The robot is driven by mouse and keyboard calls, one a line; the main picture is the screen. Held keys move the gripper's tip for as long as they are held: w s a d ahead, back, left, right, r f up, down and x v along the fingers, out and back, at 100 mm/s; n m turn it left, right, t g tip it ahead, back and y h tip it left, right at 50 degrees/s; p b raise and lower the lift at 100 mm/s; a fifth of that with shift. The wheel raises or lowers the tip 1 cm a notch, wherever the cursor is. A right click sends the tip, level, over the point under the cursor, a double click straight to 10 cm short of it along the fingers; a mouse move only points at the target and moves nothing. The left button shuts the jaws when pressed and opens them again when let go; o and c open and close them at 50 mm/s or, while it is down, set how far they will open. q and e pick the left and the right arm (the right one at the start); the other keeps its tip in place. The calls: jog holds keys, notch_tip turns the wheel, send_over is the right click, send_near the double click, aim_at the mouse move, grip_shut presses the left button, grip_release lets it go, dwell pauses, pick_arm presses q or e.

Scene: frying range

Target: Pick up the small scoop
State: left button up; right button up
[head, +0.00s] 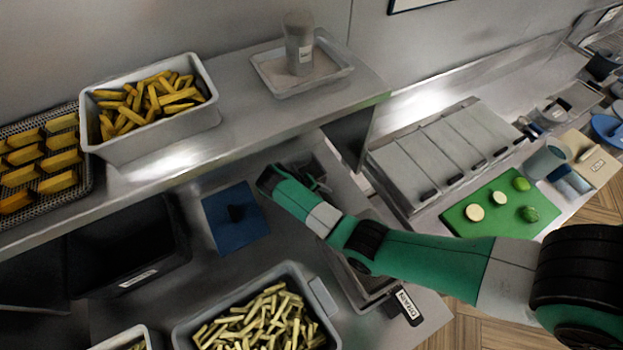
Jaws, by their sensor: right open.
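My right gripper (290,174) is at the far end of the green arm reaching in from the right. It is open, over the steel counter below the upper shelf. A grey, partly hidden container (322,163) is just beyond it; I cannot make out its contents. I cannot clearly identify the small scoop; it may be hidden behind the gripper or too small to tell. A blue square (222,228) with a dark knob-like piece lies just left of the gripper. My left gripper is not in view.
The upper shelf bears a fries pan (161,137) and a shaker (299,45) on a tray (336,74). A tub of pale fries (182,335) stands in front. A dark bin (128,250) is at left. A green board (459,220) lies at right.

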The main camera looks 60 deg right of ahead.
aim_at(325, 197)
jog(key=x, duration=0.4)
jog(key=shift+s+d+f, duration=0.1)
jog(key=shift+s+f, duration=0.05)
jog(key=shift+f, duration=0.05)
grip_shut()
dwell(1.2)
